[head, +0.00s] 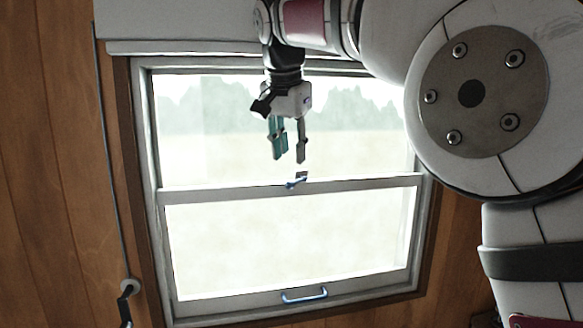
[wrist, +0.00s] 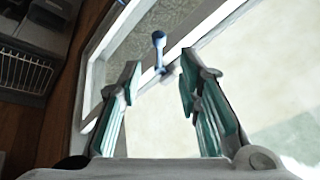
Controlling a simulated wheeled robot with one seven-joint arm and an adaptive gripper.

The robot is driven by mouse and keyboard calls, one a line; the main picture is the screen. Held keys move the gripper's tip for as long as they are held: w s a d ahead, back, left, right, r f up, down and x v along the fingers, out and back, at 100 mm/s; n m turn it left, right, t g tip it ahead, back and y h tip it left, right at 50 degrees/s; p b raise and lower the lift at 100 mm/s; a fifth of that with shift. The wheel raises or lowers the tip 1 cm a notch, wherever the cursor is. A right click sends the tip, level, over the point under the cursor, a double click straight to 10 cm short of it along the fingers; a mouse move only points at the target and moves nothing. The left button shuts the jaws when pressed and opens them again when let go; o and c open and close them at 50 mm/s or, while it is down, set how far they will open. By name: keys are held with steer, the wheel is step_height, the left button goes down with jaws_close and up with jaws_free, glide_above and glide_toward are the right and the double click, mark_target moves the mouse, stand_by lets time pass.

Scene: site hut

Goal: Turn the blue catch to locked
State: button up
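The blue catch (head: 296,182) sits on the window's middle rail, near its centre. In the wrist view the catch (wrist: 158,50) shows as a blue lever with a round knob, ahead of the fingertips and between their lines. My gripper (head: 289,160) hangs above the catch in the head view, fingers pointing down, apart from it. In the wrist view my gripper (wrist: 157,62) has its two fingers spread with nothing between them. Whether the catch is locked cannot be told from its small, partly seen shape.
The sash window (head: 290,187) has a blue handle (head: 304,295) on its bottom rail. A cord with a crank (head: 130,288) hangs on the wood wall at left. A rolled blind housing (head: 180,46) crosses the top. A grey unit with a wire rack (wrist: 25,72) shows in the wrist view.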

steer(key=shift+v, duration=2.4)
steer(key=shift+d, duration=0.1)
